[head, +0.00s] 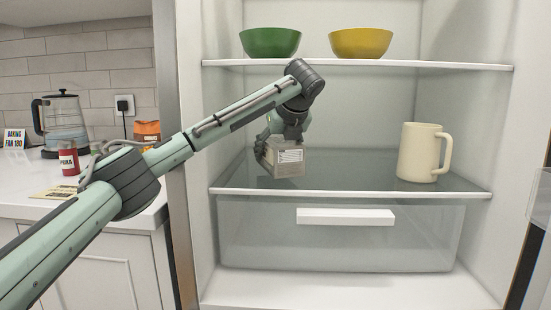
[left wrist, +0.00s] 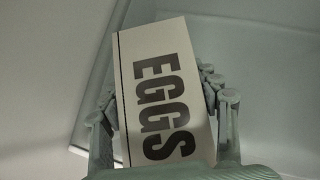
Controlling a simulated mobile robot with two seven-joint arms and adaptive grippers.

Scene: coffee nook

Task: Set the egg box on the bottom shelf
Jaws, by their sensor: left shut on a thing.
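The egg box (head: 287,163), a small pale grey carton with a printed label, is at the left part of the lower glass shelf (head: 340,181). I cannot tell whether its base touches the glass. My left gripper (head: 268,150) is shut on it from above, its arm reaching in from the left. In the left wrist view the egg box (left wrist: 158,70) shows a white face reading EGGS, tilted between the fingers of my left gripper (left wrist: 165,120). My right gripper is not in view.
A cream mug (head: 418,153) stands at the right of the same shelf, apart from the box. Below is a clear drawer (head: 340,245). A green bowl (head: 270,43) and a yellow bowl (head: 361,43) sit on the upper shelf (head: 340,64). The shelf between box and mug is clear.

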